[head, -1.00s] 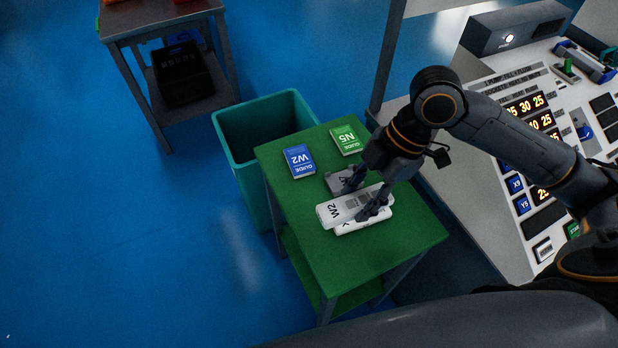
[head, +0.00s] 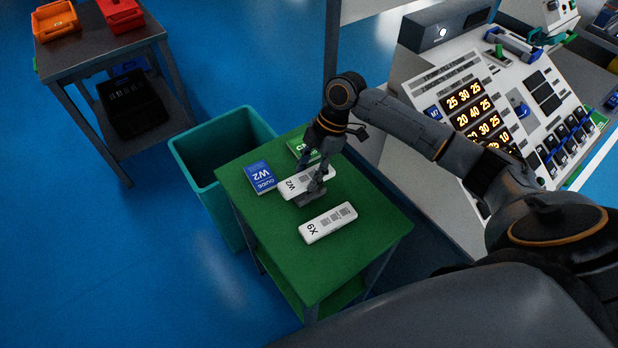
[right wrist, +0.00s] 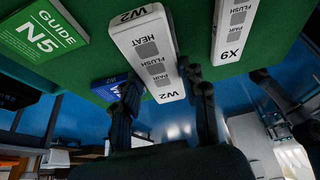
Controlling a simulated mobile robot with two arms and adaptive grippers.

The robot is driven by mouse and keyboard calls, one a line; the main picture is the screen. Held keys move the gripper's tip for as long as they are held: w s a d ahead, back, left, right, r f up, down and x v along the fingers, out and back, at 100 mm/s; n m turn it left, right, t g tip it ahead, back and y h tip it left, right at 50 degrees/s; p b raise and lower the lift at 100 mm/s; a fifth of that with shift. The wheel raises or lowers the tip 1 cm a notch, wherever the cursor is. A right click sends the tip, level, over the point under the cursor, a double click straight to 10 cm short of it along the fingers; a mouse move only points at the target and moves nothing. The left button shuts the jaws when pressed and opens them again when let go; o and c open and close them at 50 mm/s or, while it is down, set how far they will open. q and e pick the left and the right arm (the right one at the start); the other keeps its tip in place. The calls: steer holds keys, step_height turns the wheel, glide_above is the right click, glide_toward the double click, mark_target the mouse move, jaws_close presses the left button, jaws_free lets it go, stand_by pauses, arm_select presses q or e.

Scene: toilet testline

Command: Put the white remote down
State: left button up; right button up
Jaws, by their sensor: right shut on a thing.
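A white remote marked W2 (head: 306,182) is held in my right gripper (head: 317,178), over the back part of the green table (head: 345,265). In the right wrist view, this remote (right wrist: 150,55) lies between the two fingers (right wrist: 163,95), its labels HEAT, FLUSH and PAIR showing. Whether it touches the table is hard to tell. A second white remote, marked X9 (head: 328,223), lies flat on the table nearer the front; it also shows in the right wrist view (right wrist: 231,30). My left gripper is out of view.
A blue W2 guide (head: 260,177) and a green N5 guide (right wrist: 40,42) lie close by on the table. A teal bin (head: 205,160) stands left; a control console (head: 480,110) stands right.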

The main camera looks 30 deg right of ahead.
mark_target(312, 174)
step_height(312, 174, down, 2)
steer(key=shift+f+p, duration=0.15)
steer(key=shift+p, duration=0.3)
steer(key=shift+f, duration=0.45)
steer(key=shift+f, duration=0.1)
steer(key=o, duration=1.2)
steer(key=b+v, duration=0.1)
steer(key=v, duration=1.1)
